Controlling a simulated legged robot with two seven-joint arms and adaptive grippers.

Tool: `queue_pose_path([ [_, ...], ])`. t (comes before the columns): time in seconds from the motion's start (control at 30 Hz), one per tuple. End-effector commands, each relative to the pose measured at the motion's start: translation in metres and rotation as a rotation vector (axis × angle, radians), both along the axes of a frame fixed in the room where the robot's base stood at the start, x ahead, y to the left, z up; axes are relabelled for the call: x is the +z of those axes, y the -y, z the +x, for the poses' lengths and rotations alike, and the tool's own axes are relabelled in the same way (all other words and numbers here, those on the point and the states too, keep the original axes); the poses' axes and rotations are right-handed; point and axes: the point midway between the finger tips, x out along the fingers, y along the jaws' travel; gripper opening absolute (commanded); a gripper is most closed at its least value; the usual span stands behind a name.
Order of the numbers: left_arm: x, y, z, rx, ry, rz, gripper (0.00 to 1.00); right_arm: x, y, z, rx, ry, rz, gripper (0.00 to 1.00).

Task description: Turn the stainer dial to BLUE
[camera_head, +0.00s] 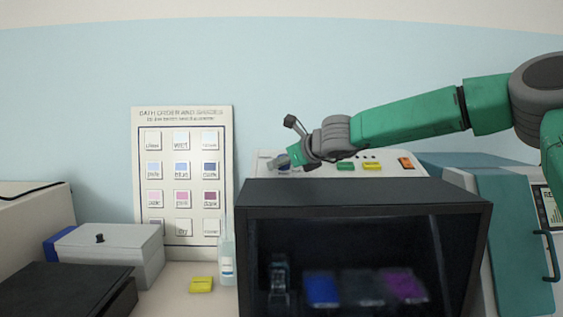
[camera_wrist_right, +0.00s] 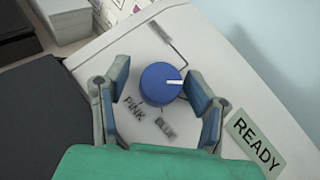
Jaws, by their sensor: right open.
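The blue stainer dial (camera_wrist_right: 161,83) sits on the white panel (camera_wrist_right: 225,65) in the right wrist view. Its white pointer mark points to the right of that picture, away from both the PINK label (camera_wrist_right: 134,108) and the BLUE label (camera_wrist_right: 165,128) below it. My right gripper (camera_wrist_right: 156,92) is open, with one blue-padded finger on each side of the dial. Gaps show between the pads and the dial. In the head view my right gripper (camera_head: 285,160) is over the left end of the stainer panel (camera_head: 395,170) and largely hides the dial. My left gripper is out of view.
A dark open-fronted box (camera_head: 360,193) stands before the panel. A READY display (camera_wrist_right: 255,145) lies beside the dial. A bath chart (camera_head: 183,125), a bottle (camera_head: 228,262) and a yellow block (camera_head: 201,285) are to the left; a teal machine (camera_head: 465,205) is to the right.

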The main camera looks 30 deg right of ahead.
Motion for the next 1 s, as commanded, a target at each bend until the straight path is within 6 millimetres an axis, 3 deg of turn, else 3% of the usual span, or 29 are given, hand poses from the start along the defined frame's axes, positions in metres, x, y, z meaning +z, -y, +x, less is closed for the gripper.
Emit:
queue_pose_path([
  [0.37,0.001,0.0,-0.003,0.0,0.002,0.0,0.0,0.008,0.0,-0.01,0.001,0.007,0.001,0.52],
  [0.8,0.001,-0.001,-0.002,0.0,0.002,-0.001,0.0,0.038,0.005,-0.085,0.002,0.007,0.001,0.52],
  [1.0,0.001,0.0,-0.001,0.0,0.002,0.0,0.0,0.043,0.007,-0.104,-0.001,0.004,0.005,0.52],
])
